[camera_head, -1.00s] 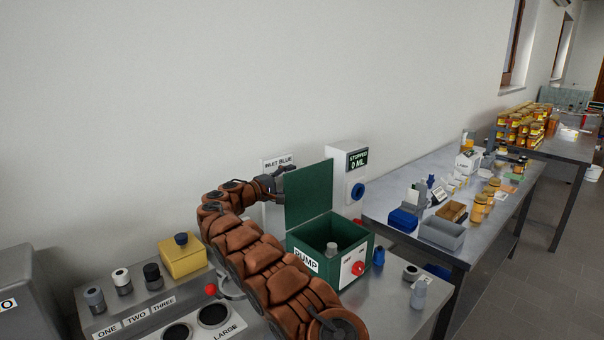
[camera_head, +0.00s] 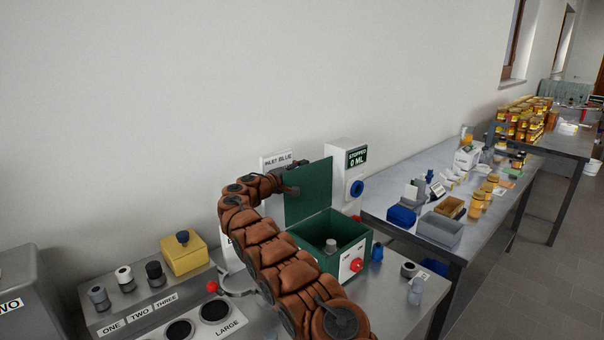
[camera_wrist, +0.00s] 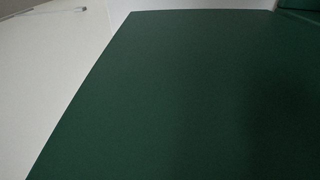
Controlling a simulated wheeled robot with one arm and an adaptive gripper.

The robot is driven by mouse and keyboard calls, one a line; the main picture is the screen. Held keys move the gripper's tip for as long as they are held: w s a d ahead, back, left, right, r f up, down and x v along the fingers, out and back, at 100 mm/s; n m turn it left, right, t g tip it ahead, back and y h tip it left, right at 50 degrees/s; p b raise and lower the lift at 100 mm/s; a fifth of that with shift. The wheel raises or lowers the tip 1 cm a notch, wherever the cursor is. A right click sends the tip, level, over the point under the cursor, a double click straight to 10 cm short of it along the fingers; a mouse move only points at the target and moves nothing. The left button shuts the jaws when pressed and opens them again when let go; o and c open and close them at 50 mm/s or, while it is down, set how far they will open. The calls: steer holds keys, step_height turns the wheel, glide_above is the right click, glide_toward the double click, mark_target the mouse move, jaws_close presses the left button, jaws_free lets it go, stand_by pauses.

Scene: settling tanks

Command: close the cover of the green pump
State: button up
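The green pump (camera_head: 318,248) is an open-topped box on the metal bench, with a red knob (camera_head: 357,265) on its white front panel. Its green cover (camera_head: 309,190) stands upright, open at the back of the box. In the wrist view the cover (camera_wrist: 190,95) fills most of the picture, very close, and no fingers show.
A white box with a "STOPPED 0 ML" display (camera_head: 357,156) and blue knob stands right behind the pump. Left are a yellow box (camera_head: 184,255) and a panel with knobs. A blue-capped bottle (camera_head: 377,253) and small bottles stand to the pump's right.

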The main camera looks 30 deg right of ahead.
jaws_close()
